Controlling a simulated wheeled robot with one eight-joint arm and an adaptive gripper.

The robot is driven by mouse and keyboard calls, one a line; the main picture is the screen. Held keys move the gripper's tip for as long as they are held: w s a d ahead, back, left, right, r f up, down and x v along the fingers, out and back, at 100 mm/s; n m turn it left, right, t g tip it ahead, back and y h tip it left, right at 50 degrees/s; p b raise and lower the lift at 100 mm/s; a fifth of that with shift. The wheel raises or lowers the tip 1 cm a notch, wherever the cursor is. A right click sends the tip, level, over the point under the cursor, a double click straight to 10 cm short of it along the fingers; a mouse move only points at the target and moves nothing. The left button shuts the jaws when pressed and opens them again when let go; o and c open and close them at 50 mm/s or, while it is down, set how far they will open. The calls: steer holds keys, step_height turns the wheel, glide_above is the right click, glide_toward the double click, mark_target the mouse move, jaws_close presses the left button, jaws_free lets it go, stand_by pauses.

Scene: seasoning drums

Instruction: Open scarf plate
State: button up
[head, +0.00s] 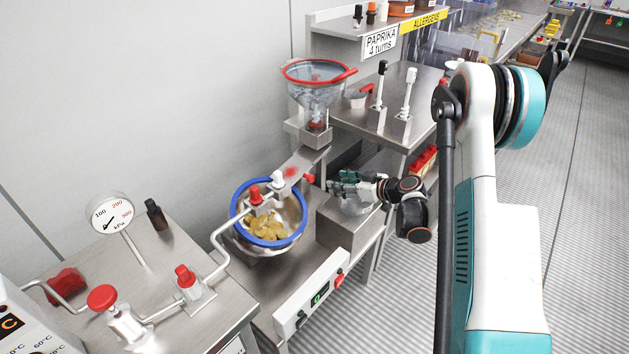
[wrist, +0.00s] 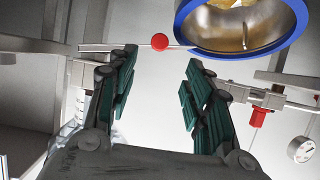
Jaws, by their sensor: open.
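A sloped steel chute (head: 303,160) with red powder on it runs from under the hopper toward the drum; it looks like the scarf plate, though I cannot be certain. A small red knob (head: 309,178) sits near its right side. In the wrist view, a red ball knob (wrist: 160,41) on a thin rod lies just beyond and between my fingertips. My gripper (head: 331,185) is open and empty, pointing left, close to the knob. It also shows in the wrist view (wrist: 160,66) with its green-padded fingers apart. Whether a finger touches the knob is unclear.
A blue-rimmed drum (head: 238,230) holding yellow pieces stands left of my gripper, close by. A red-rimmed clear hopper (head: 315,93) stands above the chute. A steel box (head: 347,228) is below my gripper. A control panel (head: 312,298) lies in front. The floor at right is clear.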

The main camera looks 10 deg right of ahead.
mark_target(313, 179)
steer(key=b+x, duration=0.3)
steer(key=x, duration=0.9)
steer(key=shift+w+a+f+b, duration=0.1)
steer(key=shift+w+f+b, duration=0.1)
steer(key=shift+b, duration=0.1)
jaws_close()
